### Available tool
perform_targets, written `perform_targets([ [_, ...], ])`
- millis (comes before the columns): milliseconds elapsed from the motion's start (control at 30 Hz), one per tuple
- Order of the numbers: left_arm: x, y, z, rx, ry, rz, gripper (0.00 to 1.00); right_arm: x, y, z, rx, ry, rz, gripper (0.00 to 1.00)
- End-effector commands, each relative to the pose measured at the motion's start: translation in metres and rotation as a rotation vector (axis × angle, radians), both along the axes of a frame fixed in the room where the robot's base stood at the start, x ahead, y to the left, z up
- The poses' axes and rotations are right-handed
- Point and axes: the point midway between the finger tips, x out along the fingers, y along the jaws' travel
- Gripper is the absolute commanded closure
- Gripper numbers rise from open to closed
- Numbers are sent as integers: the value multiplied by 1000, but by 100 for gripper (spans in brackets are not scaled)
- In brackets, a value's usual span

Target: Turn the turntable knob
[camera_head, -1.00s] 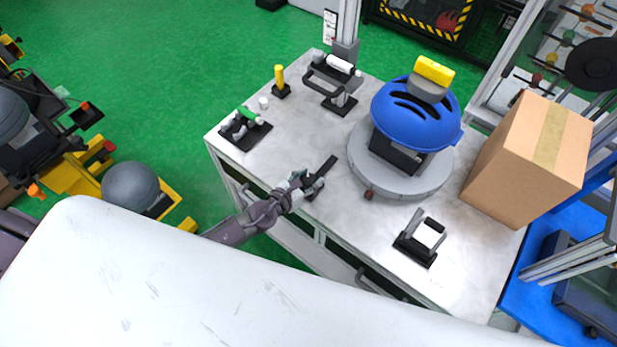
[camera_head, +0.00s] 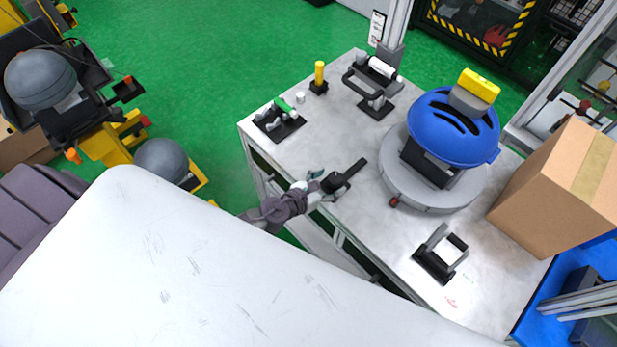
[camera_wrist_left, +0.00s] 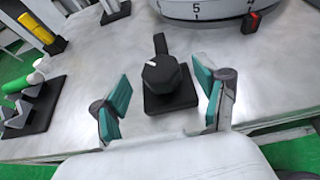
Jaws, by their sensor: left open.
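The black faceted turntable knob (camera_wrist_left: 167,73) with a white mark stands on a square black base in the left wrist view. In the head view the knob (camera_head: 334,183) is near the table's front edge, partly hidden by my gripper. The round grey turntable (camera_head: 400,185) carries a blue helmet (camera_head: 440,125) on a black block. In the wrist view it shows a numbered rim (camera_wrist_left: 205,10). My left gripper (camera_head: 318,183) is open and empty at the knob. In the wrist view its teal-padded fingers (camera_wrist_left: 166,98) stand left and right of the knob, apart from it. My right gripper is not in view.
Also on the white table (camera_head: 320,140) are a holder with a green-tipped part (camera_head: 280,122), a yellow post (camera_head: 319,75), a roller fixture (camera_head: 373,85) and a small clamp stand (camera_head: 440,255). A cardboard box (camera_head: 550,190) stands right of the turntable.

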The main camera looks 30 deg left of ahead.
Motion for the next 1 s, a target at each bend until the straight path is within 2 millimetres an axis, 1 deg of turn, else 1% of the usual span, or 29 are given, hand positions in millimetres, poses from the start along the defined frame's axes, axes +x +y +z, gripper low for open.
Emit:
perform_targets([
  [33,-11,6,3,5,0,-3,27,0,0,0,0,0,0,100],
  [200,-41,15,16,4,3,-2,27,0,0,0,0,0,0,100],
  [300,-56,20,23,2,2,-2,27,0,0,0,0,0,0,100],
  [400,-67,24,28,2,3,0,27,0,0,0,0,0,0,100],
  [600,-76,28,33,1,0,0,27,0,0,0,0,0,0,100],
  [1000,-76,28,34,1,0,0,27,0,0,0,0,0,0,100],
])
